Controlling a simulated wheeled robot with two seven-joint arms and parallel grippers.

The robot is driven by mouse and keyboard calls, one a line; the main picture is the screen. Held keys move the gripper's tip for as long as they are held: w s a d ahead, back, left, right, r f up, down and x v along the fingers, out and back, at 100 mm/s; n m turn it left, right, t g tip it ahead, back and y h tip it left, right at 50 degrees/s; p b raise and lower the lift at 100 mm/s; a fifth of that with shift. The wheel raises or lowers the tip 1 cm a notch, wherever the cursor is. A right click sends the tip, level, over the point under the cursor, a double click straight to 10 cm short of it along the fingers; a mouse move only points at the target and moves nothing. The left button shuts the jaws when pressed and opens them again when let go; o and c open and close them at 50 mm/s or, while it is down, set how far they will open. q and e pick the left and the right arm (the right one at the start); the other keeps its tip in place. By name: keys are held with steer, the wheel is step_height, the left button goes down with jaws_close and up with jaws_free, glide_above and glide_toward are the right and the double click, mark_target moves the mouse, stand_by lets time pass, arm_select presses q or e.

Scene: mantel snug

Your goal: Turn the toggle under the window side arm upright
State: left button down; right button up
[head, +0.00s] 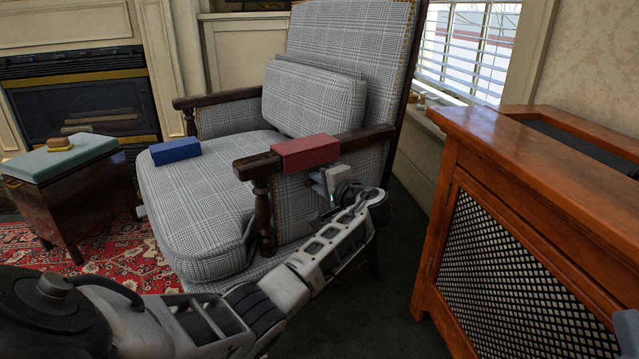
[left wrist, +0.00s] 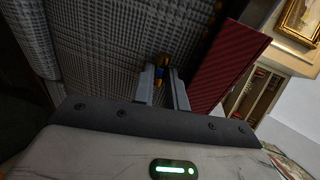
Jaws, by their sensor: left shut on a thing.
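The window side arm (head: 350,143) of the plaid armchair (head: 210,195) is dark wood with a red block (head: 305,152) lying on it. My left gripper (head: 326,181) is just below that arm, against the chair's outer side. In the left wrist view, its two fingers (left wrist: 163,82) are shut on a small brass and dark piece, the toggle (left wrist: 162,62), beside the plaid side panel (left wrist: 110,50). The toggle is partly hidden by the fingers, and I cannot tell its exact angle. In the head view the gripper hides the toggle.
A wooden radiator cover (head: 480,180) with a lattice front stands close on the right. A blue block (head: 175,151) lies on the seat. A chest with a green top (head: 62,158) stands on the red rug (head: 110,255) at left. Dark floor lies between chair and cover.

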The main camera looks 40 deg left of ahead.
arm_select(q)
steer(key=n+t, duration=0.1)
steer(key=n, duration=0.3)
steer(key=n+t, duration=0.1)
steer(key=n, duration=0.3)
steer(key=n+t, duration=0.1)
steer(key=n, duration=0.3)
steer(key=shift+s+f+y, duration=0.1)
steer(key=shift+s+y, duration=0.2)
steer(key=shift+y, duration=0.1)
steer(key=shift+n+y, duration=0.3)
steer(key=shift+n, duration=1.4)
steer(key=c, duration=1.4)
jaws_free()
